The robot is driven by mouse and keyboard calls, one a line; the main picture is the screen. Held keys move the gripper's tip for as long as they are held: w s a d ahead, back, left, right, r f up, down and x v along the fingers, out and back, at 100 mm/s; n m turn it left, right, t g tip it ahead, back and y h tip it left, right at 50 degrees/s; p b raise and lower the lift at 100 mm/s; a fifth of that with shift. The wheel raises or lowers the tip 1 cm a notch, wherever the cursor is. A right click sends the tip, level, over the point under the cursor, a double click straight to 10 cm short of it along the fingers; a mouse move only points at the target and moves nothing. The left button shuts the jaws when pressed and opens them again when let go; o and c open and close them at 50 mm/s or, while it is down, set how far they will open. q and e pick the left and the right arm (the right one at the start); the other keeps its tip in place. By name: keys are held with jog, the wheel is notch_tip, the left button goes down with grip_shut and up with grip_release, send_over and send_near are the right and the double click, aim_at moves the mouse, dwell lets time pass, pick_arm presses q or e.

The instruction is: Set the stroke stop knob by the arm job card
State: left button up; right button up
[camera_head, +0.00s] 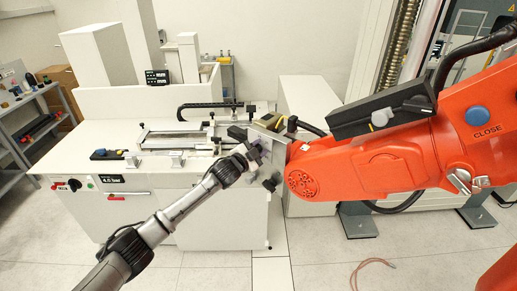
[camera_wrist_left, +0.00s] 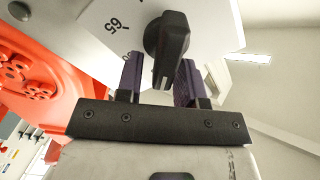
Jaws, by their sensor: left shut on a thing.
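In the left wrist view a black pointer knob (camera_wrist_left: 168,40) sits on a white plate (camera_wrist_left: 110,40) with an upside-down "65" and part of another mark. Its narrow end, with a pale line, points down the picture. My left gripper (camera_wrist_left: 160,80) has its two purple fingers on either side of the knob and is shut on it. In the head view my left gripper (camera_head: 252,155) reaches a grey plate (camera_head: 270,145) at the end of the orange arm; the knob is hidden there. I cannot make out a job card. My right gripper is not in view.
The large orange arm (camera_head: 380,162), marked "CLOSE", fills the right side and carries a dark panel (camera_head: 365,120) with knobs. A white bench (camera_head: 115,170) with a metal fixture (camera_head: 180,135) stands behind my left arm. A cable (camera_head: 370,268) lies on the floor.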

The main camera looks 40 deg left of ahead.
pick_arm(q)
jog(key=shift+a+f, duration=0.1)
jog(key=shift+f, duration=0.1)
jog(key=o, duration=0.5)
jog(key=shift+o, duration=0.5)
jog(key=shift+r, duration=0.1)
jog(key=s+b, duration=0.3)
jog(key=s, duration=1)
jog(key=shift+s+a+b, duration=0.15)
jog(key=shift+s+b, duration=0.2)
jog(key=shift+s, duration=0.05)
